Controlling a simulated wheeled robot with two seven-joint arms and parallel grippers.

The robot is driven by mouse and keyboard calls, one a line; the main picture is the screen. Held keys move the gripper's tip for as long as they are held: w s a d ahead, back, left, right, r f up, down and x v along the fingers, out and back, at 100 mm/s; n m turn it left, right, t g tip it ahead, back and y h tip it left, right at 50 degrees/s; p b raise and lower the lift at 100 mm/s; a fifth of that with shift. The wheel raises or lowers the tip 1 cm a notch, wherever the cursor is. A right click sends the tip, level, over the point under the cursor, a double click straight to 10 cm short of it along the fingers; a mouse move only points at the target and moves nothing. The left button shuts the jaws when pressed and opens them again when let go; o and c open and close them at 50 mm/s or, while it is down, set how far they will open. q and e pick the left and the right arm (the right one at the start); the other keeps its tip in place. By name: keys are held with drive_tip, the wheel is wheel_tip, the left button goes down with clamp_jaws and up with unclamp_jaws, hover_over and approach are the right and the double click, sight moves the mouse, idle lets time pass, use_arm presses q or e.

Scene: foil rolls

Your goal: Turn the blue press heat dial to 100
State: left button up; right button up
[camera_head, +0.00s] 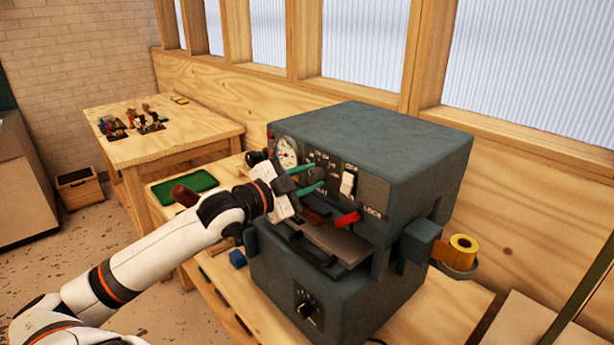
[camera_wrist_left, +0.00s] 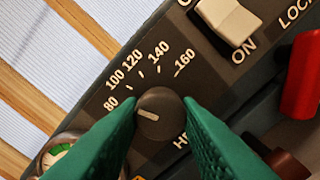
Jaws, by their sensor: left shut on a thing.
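The blue-grey press (camera_head: 385,140) stands on the wooden bench, its panel facing my left arm. Its heat dial (camera_wrist_left: 158,113) is a round dark knob with a pale pointer line. The printed scale around it reads 80 to 160, and the pointer line lies toward the left, near the 80 side. My left gripper (camera_head: 309,180) is at the panel; in the left wrist view its green fingers (camera_wrist_left: 160,120) are shut on the knob from both sides. In the head view the fingers partly hide the knob. My right gripper is not in view.
A white rocker switch (camera_head: 348,184) and a red lever (camera_head: 347,219) sit right of the dial; a round gauge (camera_head: 286,152) is left. A second knob (camera_head: 308,309) is low on the press. A yellow roll (camera_head: 463,246) hangs at its right side. A green mat (camera_head: 183,187) lies behind my arm.

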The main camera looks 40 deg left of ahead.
use_arm(q)
drive_tip(key=shift+m, duration=0.5)
drive_tip(key=o, duration=1)
drive_tip(key=shift+c, duration=0.2)
drive_tip(key=shift+s, duration=0.1)
drive_tip(key=shift+s+f, duration=0.15)
drive_tip(key=shift+s, duration=0.45)
drive_tip(key=s+a, duration=0.1)
drive_tip(key=s, duration=0.9)
drive_tip(key=shift+s+r, duration=0.3)
